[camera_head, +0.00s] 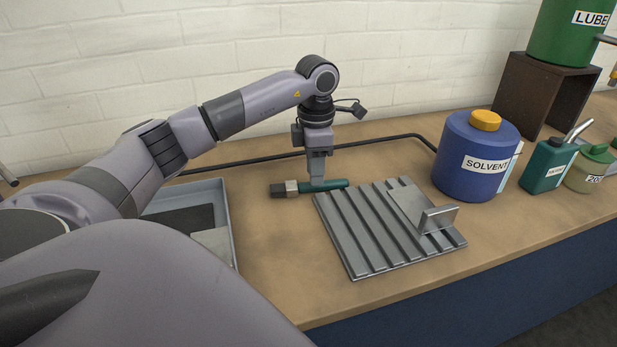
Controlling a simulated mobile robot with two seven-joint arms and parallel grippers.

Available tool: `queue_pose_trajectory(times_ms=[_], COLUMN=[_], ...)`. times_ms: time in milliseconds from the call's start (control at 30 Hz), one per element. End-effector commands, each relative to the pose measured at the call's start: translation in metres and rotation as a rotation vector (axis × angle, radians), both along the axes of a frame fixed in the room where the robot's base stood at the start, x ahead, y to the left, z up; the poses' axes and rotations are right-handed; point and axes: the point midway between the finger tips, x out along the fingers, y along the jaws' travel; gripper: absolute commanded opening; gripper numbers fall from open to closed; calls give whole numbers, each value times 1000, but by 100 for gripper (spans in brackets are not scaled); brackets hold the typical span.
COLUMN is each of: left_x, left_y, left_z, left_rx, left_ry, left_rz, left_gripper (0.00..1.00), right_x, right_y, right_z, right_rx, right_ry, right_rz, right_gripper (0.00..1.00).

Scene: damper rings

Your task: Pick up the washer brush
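The washer brush (334,184) lies on the workbench behind the grooved metal plate. It has a green handle, a pale metal band and a dark head pointing left. My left gripper (317,183) points straight down over the handle near the band, with its fingertips at the handle. The fingers overlap in this view and hide part of the handle, so I cannot tell whether they are open or closed on it. My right gripper is not in view.
The grooved plate (364,239) with an upright metal bracket (439,218) is just in front of the brush. A grey tray (229,225) is at left. A blue solvent container (462,179), a green can (541,172) and a wooden stand (545,92) are at right. A black hose runs behind.

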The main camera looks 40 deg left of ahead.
Motion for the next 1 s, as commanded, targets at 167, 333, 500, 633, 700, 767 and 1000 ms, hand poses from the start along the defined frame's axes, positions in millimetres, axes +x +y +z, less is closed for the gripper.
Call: queue_pose_trajectory(times_ms=[167, 333, 500, 633, 700, 767, 1000], left_x=[-1, 0, 0, 0, 0, 0, 0], left_y=[1, 1, 1, 1, 1, 1, 1], left_z=[-24, -28, -28, -28, -27, -27, -22], left_rx=[1, 1, 0, 0, 0, 0, 0], left_ry=[2, -1, 0, 0, -1, -1, -2], left_rz=[1, 0, 0, 0, 0, 0, 0], left_gripper=[30, 30, 14, 0, 0, 0, 0], right_x=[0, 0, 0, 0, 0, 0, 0], right_y=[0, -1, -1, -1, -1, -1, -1], right_z=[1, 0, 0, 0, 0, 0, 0], right_rx=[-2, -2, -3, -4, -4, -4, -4], right_ry=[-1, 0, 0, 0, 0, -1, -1], right_rz=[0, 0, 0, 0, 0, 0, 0], right_gripper=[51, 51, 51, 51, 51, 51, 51])
